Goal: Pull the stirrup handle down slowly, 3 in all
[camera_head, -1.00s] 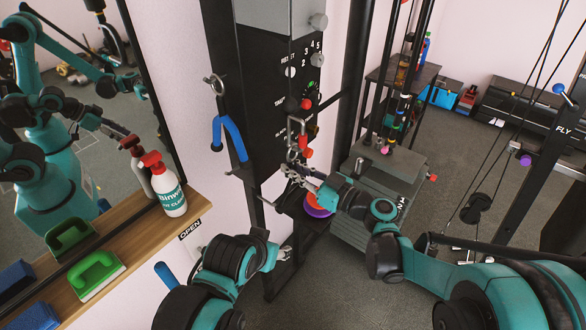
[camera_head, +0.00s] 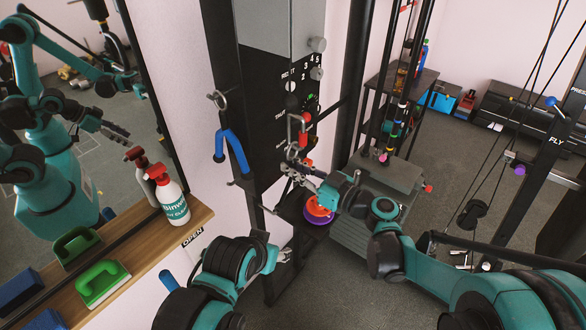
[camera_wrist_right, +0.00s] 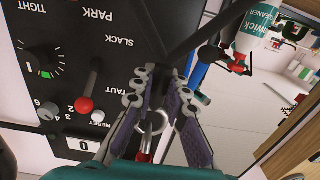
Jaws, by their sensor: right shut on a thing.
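The stirrup handle (camera_head: 304,142), a metal loop with red parts, hangs in front of the black control panel in the head view. My right gripper (camera_head: 298,172) is at its lower end and shut on it; the fingers hide most of the grip. In the right wrist view, which is upside down, a metal ring (camera_wrist_right: 152,122) and a red part show between my right fingers (camera_wrist_right: 155,98). My left gripper (camera_head: 284,256) is low beside the column, apart from the handle. Its fingers are too small to judge.
The panel has a red-knobbed lever (camera_wrist_right: 84,104) and a dial (camera_wrist_right: 42,62) close by. A spray bottle (camera_head: 170,198) and a green brush (camera_head: 101,283) stand on the wooden shelf. Orange and purple discs lie below my right gripper.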

